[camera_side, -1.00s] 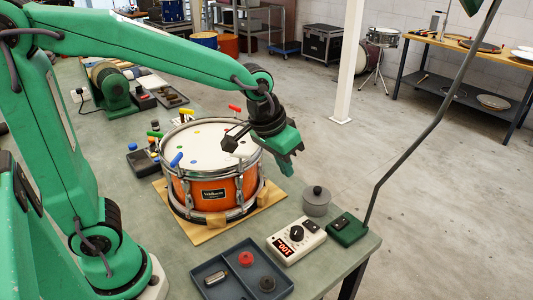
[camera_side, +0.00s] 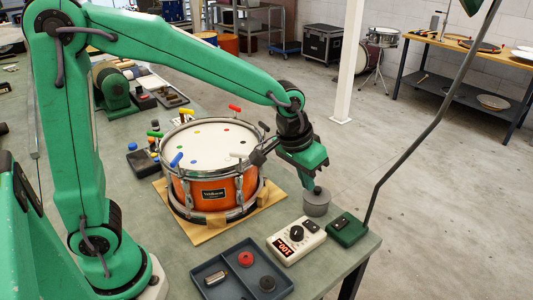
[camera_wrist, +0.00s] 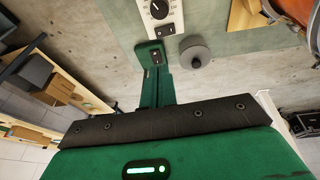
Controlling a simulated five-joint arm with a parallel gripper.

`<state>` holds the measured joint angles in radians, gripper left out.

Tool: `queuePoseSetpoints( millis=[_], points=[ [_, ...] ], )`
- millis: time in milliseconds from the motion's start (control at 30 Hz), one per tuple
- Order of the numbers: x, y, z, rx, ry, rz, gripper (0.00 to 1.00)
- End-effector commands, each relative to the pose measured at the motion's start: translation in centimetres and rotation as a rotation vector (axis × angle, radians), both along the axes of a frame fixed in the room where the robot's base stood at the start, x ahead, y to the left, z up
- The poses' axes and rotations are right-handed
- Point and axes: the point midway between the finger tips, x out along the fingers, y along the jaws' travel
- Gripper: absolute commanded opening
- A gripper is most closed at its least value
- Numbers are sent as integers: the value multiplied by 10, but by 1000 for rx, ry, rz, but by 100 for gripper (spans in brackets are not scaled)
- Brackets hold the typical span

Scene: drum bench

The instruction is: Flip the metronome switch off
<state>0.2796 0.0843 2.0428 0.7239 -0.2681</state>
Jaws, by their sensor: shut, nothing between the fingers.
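The metronome (camera_side: 293,242) is a white box with a black dial, a lit red display and a dark switch (camera_side: 311,226) at its far right end. It lies near the bench's right edge. In the wrist view the metronome (camera_wrist: 160,14) is at the top, with its dark switch (camera_wrist: 165,31) just below the dial. I cannot tell the switch's position. My gripper (camera_side: 309,186) is shut and empty, pointing down. In the side view it appears just above the grey knobbed cylinder, apart from the metronome and beyond its far end.
The grey knobbed cylinder (camera_side: 316,207) stands behind the metronome. A green lamp base (camera_side: 347,231) with its own dark switch sits to the right, its pole rising beside it. An orange drum (camera_side: 212,194) stands left, and a dark tray (camera_side: 222,264) lies in front.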

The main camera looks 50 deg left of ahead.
Motion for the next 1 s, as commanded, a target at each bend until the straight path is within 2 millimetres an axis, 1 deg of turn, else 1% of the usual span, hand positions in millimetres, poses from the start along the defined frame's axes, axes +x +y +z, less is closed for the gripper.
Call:
queuePoseSetpoints(
  millis=[167, 267, 900, 1000],
  points=[
    [2, 0, -10, 1, 3, 0, 0],
    [5, 0, -19, 2, 4, 0, 0],
    [28, -4, -97, 4, 3, 1, 0],
    [27, -6, -111, 2, 4, 0, 0]
  ],
)
